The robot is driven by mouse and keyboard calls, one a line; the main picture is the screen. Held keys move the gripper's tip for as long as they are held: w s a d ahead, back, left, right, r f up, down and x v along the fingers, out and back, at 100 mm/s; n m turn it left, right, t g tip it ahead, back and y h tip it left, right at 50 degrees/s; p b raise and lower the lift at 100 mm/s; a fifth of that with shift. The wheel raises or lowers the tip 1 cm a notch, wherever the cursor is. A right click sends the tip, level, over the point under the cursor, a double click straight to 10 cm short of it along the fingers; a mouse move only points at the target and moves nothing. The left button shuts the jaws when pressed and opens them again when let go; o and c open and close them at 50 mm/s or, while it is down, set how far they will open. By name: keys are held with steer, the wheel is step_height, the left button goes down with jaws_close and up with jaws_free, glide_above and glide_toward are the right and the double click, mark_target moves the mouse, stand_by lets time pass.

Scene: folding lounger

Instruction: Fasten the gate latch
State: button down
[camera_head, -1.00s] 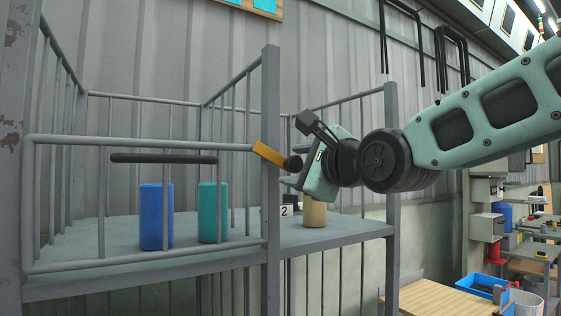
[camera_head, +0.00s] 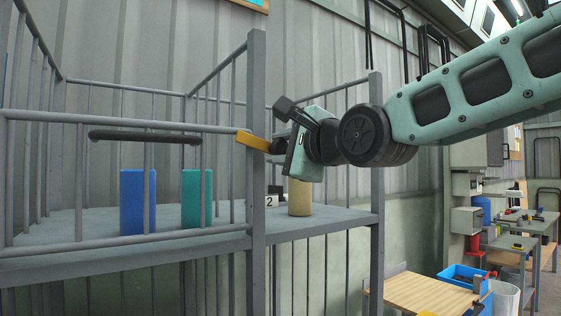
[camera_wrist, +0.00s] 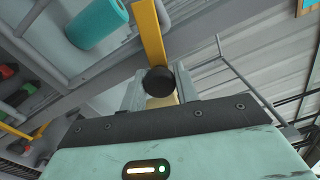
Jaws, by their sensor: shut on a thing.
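The yellow latch bar (camera_head: 253,141) lies across the grey post (camera_head: 257,200) at the right end of the barred gate (camera_head: 60,122), sloping slightly down to the right. It also shows in the wrist view (camera_wrist: 150,35), ending in a round black knob (camera_wrist: 159,80). My gripper (camera_head: 282,146) is to the right of the post and shut on the knob, whose sides sit between the fingers (camera_wrist: 160,88). The gate's top rail meets the post near the bar, and a dark handle (camera_head: 145,136) runs along the gate. How the bar seats against the post is partly hidden.
Behind the gate, a blue cylinder (camera_head: 137,200) and a teal cylinder (camera_head: 196,200) stand on the grey shelf (camera_head: 100,225). A wooden bench (camera_head: 420,293) is at lower right.

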steer(key=shift+f+n+b, duration=0.3)
steer(key=shift+n+b, duration=0.6)
steer(key=shift+n, duration=0.1)
steer(key=shift+r+n+b, duration=0.25)
steer(key=shift+n+b, duration=0.05)
steer(key=shift+n, duration=0.4)
steer(key=c, duration=1.1)
jaws_free()
